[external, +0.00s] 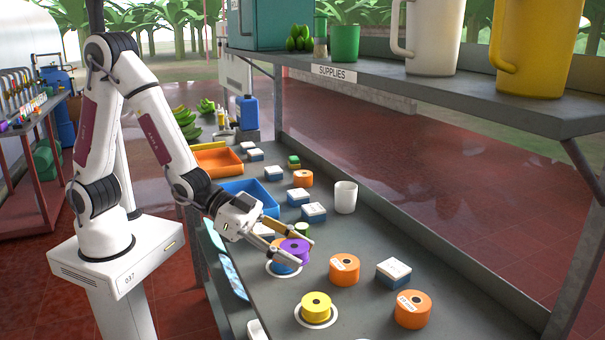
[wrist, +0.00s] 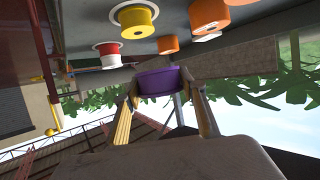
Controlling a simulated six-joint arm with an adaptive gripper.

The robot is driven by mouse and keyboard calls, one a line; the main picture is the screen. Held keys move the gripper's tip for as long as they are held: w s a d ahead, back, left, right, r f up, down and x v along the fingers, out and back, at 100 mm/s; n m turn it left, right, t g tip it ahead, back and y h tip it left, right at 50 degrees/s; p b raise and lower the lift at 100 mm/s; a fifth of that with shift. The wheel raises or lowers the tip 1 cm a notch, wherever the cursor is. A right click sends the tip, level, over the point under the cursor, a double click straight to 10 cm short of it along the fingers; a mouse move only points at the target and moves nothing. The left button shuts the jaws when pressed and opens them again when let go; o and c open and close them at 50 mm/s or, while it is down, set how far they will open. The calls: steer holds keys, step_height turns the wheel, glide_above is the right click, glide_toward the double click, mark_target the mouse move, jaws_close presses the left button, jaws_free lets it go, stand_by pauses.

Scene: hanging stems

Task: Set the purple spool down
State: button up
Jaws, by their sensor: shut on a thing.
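The purple spool (external: 296,248) is between the two fingers of my gripper (external: 306,252), which is shut on it. In the wrist view the purple spool (wrist: 165,82) sits between the fingertips, with a finger against each side.
A yellow spool (external: 317,305) stands on another white ring in front. Orange spools (external: 344,270) (external: 412,310) and a white-and-blue box (external: 393,272) stand to the right. A white cup (external: 345,197), a blue tray (external: 251,194) and several boxes are behind. A shelf (external: 440,85) overhangs the far side.

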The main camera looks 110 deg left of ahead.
steer(key=shift+a+r, duration=0.15)
steer(key=shift+a, duration=0.25)
steer(key=shift+a, duration=0.7)
steer(key=w+a+n+g+y, duration=0.1)
steer(key=w+a+n+y, duration=0.2)
steer(key=a, duration=1.4)
steer(key=w+a+n+g+y, duration=0.1)
steer(key=w+a+n+y, duration=0.3)
steer(key=a, duration=1.3)
steer(key=shift+w+a+r+y, duration=0.2)
steer(key=shift+w+a+y, duration=0.1)
steer(key=shift+w, duration=0.2)
steer(key=shift+f, duration=3.15)
